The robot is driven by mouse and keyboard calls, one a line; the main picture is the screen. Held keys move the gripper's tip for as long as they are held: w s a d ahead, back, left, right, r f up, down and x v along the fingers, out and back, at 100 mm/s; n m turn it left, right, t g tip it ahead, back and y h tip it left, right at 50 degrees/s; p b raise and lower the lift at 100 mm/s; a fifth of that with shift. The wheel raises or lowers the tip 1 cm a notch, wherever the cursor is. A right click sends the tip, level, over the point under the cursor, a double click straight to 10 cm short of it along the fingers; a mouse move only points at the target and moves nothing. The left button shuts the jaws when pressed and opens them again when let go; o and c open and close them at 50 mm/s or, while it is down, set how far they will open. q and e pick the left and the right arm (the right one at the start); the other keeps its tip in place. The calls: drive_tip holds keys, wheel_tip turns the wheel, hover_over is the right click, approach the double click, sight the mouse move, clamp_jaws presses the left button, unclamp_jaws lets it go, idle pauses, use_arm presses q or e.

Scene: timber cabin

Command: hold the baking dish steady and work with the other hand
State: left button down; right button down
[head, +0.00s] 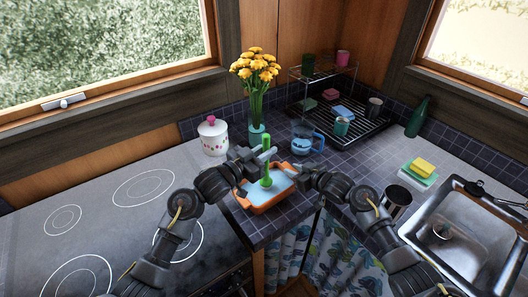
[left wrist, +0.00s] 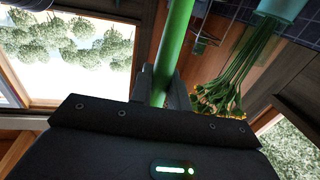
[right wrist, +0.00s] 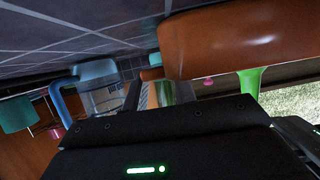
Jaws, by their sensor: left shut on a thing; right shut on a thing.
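The orange baking dish (head: 268,204), pale blue inside, sits on the dark tiled counter between the hob and the sink. My right gripper (head: 297,171) is shut on the dish at its far right end; in the right wrist view the orange dish (right wrist: 225,45) fills the upper right, with an orange part between the fingers (right wrist: 148,95). My left gripper (head: 264,155) is above the far side of the dish, shut on the upright handle of a green utensil (head: 267,183). Its lower end is in the dish. The green handle (left wrist: 174,45) stands between the fingers in the left wrist view.
A teal vase (head: 256,137) of yellow flowers and a blue-handled glass jug (head: 306,141) stand behind the dish. A white jar (head: 213,137) is left, beside the hob (head: 110,215). A dish rack (head: 350,125), a metal pot (head: 397,202) and the sink (head: 465,240) are right.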

use_arm(q)
wheel_tip(320, 180, up, 7)
drive_tip(key=w+d, duration=0.1)
drive_tip(key=d, duration=0.1)
drive_tip(key=shift+f, duration=0.2)
idle(1.4)
drive_tip(key=shift+w, duration=0.15)
idle(0.3)
